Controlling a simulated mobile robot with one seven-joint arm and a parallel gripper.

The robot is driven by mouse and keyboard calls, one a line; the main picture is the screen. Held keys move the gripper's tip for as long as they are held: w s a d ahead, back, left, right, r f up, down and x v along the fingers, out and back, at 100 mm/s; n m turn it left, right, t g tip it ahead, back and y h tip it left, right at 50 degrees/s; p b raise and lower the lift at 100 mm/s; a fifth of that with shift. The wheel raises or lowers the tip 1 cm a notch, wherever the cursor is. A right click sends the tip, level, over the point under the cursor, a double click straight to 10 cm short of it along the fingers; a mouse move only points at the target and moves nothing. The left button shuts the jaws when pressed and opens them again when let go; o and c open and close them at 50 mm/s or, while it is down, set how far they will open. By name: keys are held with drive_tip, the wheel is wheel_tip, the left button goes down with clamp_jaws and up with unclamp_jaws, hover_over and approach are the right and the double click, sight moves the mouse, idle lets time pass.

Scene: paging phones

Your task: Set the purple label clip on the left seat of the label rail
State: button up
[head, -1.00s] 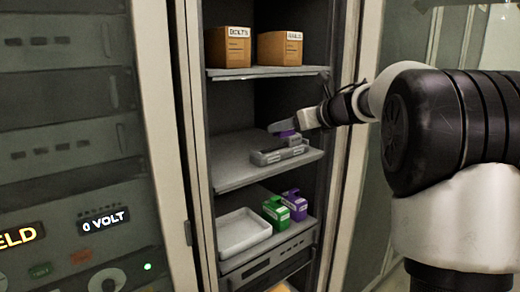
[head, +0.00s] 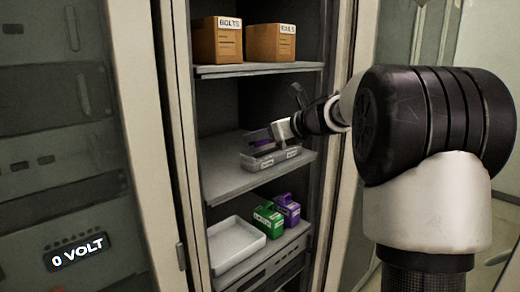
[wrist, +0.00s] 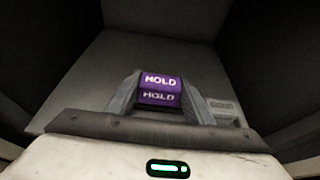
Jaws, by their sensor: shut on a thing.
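The purple label clip (head: 264,147) is between the fingers of my gripper (head: 265,138), over the left part of the grey label rail (head: 287,160) on the middle shelf. In the wrist view the clip (wrist: 161,82) reads HOLD and is gripped from both sides by the fingers of my gripper (wrist: 160,98). The right part of the rail (wrist: 222,106) shows beside the right finger, with a small label plate. The left seat is hidden behind the clip and fingers. I cannot tell whether the clip touches the rail.
The middle shelf (head: 225,182) is bare left of the rail. Two cardboard boxes, one marked BOLTS (head: 218,42), stand on the upper shelf (head: 262,68). Below are a white tray (head: 233,238), a green item (head: 266,218) and a purple item (head: 288,207). Cabinet posts bound both sides.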

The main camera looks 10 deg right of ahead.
sight(261, 153)
wheel_tip(261, 153, down, 4)
drive_tip(key=shift+r, duration=0.15)
drive_tip(key=o, duration=1.1)
drive_tip(key=shift+r, duration=0.1)
drive_tip(key=b+v, duration=0.1)
drive_tip(key=v, duration=1.1)
drive_tip(key=shift+b, duration=0.3)
